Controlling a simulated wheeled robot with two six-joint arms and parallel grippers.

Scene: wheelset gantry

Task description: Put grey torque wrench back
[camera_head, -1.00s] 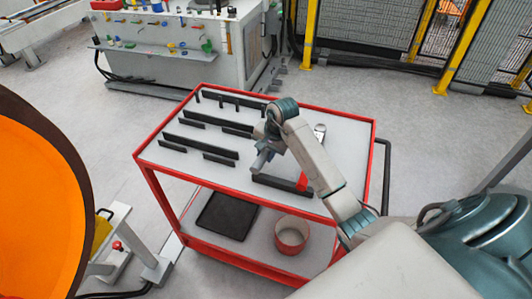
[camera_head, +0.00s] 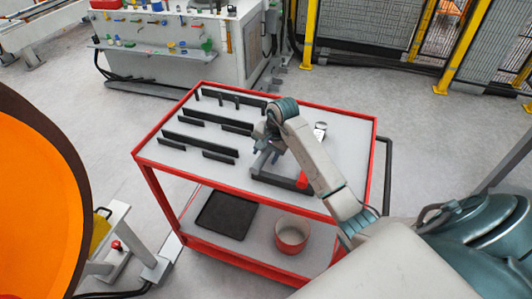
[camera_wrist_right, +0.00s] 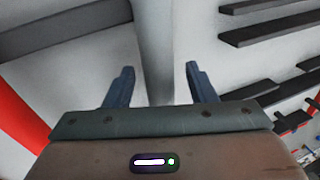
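My right gripper (camera_head: 267,148) is above the front right part of the red cart's top. In the right wrist view its two fingers (camera_wrist_right: 163,85) are apart. A plain grey bar (camera_wrist_right: 153,35), which looks like the grey torque wrench, runs below and between them with gaps on both sides. In the head view the grey bar (camera_head: 262,161) slants toward the front dark rail (camera_head: 278,180). Its far part is hidden by the gripper and wrist. My left gripper is not in view.
The red cart (camera_head: 170,177) has several dark rails (camera_head: 200,145) on its top. A red piece (camera_head: 302,180) and a silver round piece (camera_head: 320,128) show beside my arm. A black tray (camera_head: 225,214) and round container (camera_head: 291,234) stand on the lower shelf. An orange-faced wheel (camera_head: 35,200) is left.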

